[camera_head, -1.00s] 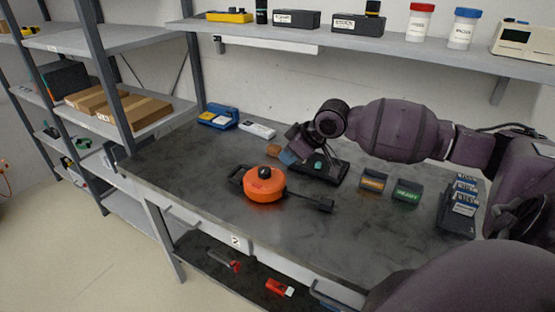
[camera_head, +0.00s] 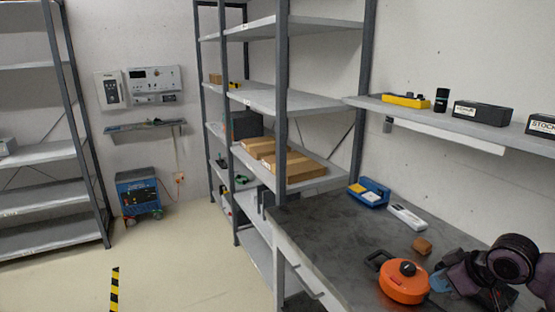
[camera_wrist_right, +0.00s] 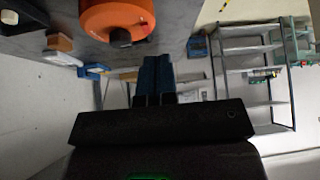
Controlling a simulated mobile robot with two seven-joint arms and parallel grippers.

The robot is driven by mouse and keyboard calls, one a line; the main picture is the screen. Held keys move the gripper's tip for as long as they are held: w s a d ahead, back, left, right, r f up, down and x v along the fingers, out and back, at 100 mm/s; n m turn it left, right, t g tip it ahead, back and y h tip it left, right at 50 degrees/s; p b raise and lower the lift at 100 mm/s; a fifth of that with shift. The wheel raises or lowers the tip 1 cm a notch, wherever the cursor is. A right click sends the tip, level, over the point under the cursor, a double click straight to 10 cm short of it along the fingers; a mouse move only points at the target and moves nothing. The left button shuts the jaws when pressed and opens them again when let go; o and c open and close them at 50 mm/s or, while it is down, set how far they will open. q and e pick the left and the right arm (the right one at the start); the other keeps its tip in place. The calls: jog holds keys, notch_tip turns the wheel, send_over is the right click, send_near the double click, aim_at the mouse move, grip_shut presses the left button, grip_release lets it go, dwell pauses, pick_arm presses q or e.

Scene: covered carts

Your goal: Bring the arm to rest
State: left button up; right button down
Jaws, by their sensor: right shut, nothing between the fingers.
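My right arm comes in at the lower right of the head view. Its gripper (camera_head: 440,283) has blue fingers that are shut and empty, above the dark workbench (camera_head: 335,245). In the wrist view the blue fingers (camera_wrist_right: 153,80) lie together with nothing between them. A round orange pot-like object (camera_head: 403,286) with a black knob stands on the bench just left of the gripper; it also shows at the top of the wrist view (camera_wrist_right: 115,14). A small brown block (camera_head: 422,246) lies behind the gripper. My left gripper is not in view.
A blue device (camera_head: 369,192) and a white device (camera_head: 407,217) lie at the bench's back. A wall shelf (camera_head: 470,126) hangs above. A grey rack (camera_head: 262,98) with cartons (camera_head: 297,171) stands left of the bench. Open floor (camera_head: 185,265) lies further left.

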jog(key=shift+g, duration=0.4)
jog(key=s+a+f, duration=0.4)
jog(key=f, duration=0.1)
jog(key=s+a+f, duration=0.2)
jog(key=shift+s+f, duration=0.2)
jog(key=shift+f, duration=0.1)
jog(key=s+a+f+m+g+h, duration=0.1)
jog(key=s+a+f+m+h, duration=0.15)
jog(key=s, duration=0.75)
jog(key=s+a+f+m+g+h, duration=0.1)
jog(key=s+a+f+m+h, duration=0.15)
jog(key=s, duration=0.75)
jog(key=w+f+t+y, duration=0.1)
jog(key=w+f+t, duration=0.6)
jog(key=f, duration=0.3)
jog(key=shift+w+a+t, duration=0.25)
jog(key=shift+a+t, duration=0.15)
jog(key=shift+t, duration=0.3)
